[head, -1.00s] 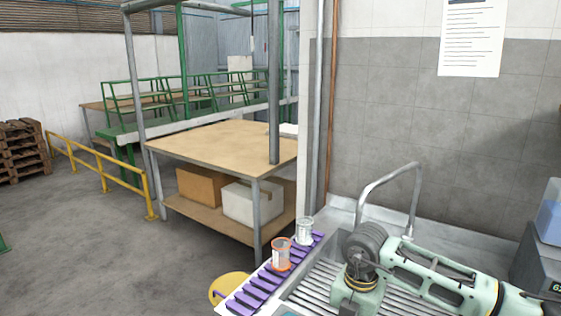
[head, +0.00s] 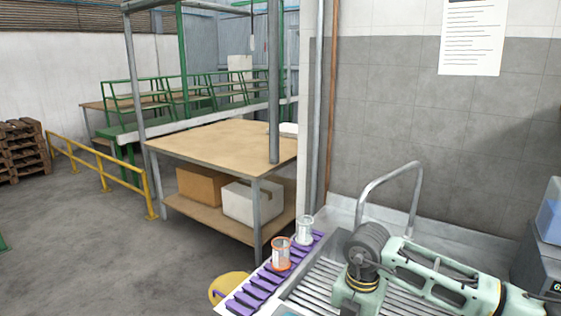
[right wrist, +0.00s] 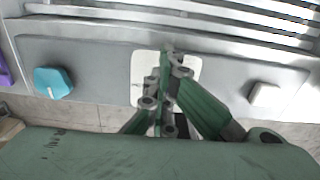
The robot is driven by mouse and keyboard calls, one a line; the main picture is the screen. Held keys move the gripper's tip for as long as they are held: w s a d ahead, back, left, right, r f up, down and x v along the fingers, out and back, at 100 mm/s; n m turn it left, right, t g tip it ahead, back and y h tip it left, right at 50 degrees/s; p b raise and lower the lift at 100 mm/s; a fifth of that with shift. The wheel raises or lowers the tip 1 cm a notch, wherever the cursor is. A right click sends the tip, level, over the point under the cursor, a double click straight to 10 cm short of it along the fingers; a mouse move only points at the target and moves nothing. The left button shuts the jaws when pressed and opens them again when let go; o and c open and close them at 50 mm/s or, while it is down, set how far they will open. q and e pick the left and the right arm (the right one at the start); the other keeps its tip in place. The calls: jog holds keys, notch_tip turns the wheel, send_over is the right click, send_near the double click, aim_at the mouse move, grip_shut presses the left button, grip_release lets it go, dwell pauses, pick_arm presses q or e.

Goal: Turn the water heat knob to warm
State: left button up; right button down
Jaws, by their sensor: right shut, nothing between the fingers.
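In the right wrist view a teal knob (right wrist: 52,83) with a small white mark sits at the left of the sink's grey front panel (right wrist: 95,65). A whitish knob (right wrist: 265,95) sits at the right of the same panel. I cannot tell which one is the water heat knob, and no setting label is legible. My right gripper (right wrist: 168,52) is shut and empty. It is in front of a pale plate (right wrist: 143,72) between the two knobs, apart from both. In the head view my right arm lies over the sink, and its fingers are hidden. My left gripper is not in view.
The metal sink (head: 325,272) has a ribbed drainer and an arched faucet (head: 388,172). A purple rack (head: 262,284) with an orange-rimmed cup (head: 282,254) and a clear cup (head: 305,230) stands at its left. A yellow round object (head: 230,285) is beside it. Grey floor is open at left.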

jog(key=shift+s+f, duration=0.4)
jog(key=shift+f, duration=0.2)
jog(key=shift+s+d+b, duration=0.3)
jog(key=shift+d+b, duration=0.3)
jog(key=shift+b, duration=0.1)
jog(key=shift+r, duration=0.2)
jog(key=shift+w+d, duration=0.1)
jog(key=shift+d, duration=0.05)
jog(key=shift+w+d+r, duration=0.1)
jog(key=shift+d, duration=0.1)
notch_tip(320, 180, up, 6)
jog(key=p, duration=0.3)
jog(key=shift+w+d, duration=0.1)
jog(key=shift+d, duration=0.05)
